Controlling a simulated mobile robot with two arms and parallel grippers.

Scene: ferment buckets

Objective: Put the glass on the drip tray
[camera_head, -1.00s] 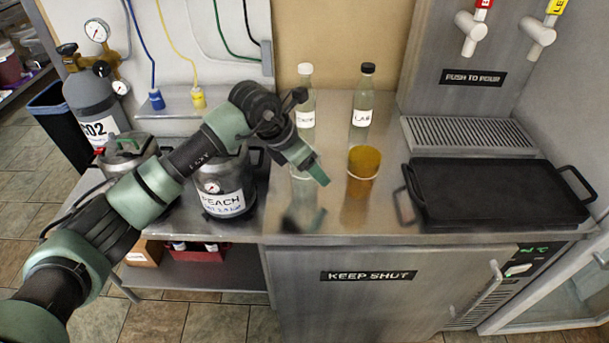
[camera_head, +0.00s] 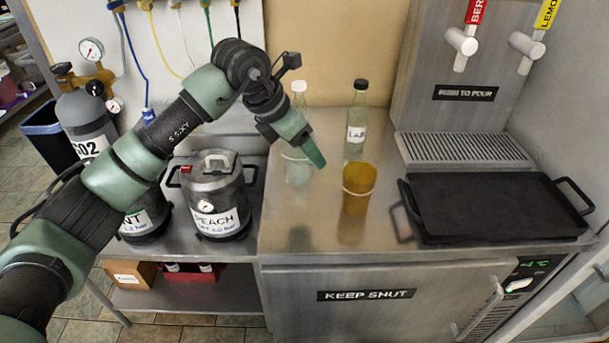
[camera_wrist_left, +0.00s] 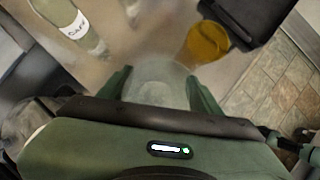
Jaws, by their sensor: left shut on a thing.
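The clear glass (camera_head: 297,170) is faint in the head view, just under my left gripper (camera_head: 312,152). In the left wrist view the see-through glass (camera_wrist_left: 154,88) is between the two green fingers of my left gripper (camera_wrist_left: 160,85), which is shut on it. The glass appears to be held above the steel counter. The drip tray (camera_head: 465,147) is a ribbed metal grille below the taps, to the right of and behind the glass. My right gripper is in neither view.
An amber cup (camera_head: 357,188) stands just right of the glass. A black griddle pan (camera_head: 495,205) lies in front of the drip tray. A black-capped bottle (camera_head: 357,120) and a white-capped bottle (camera_head: 299,95) stand behind. A PEACH keg (camera_head: 215,195) is at left.

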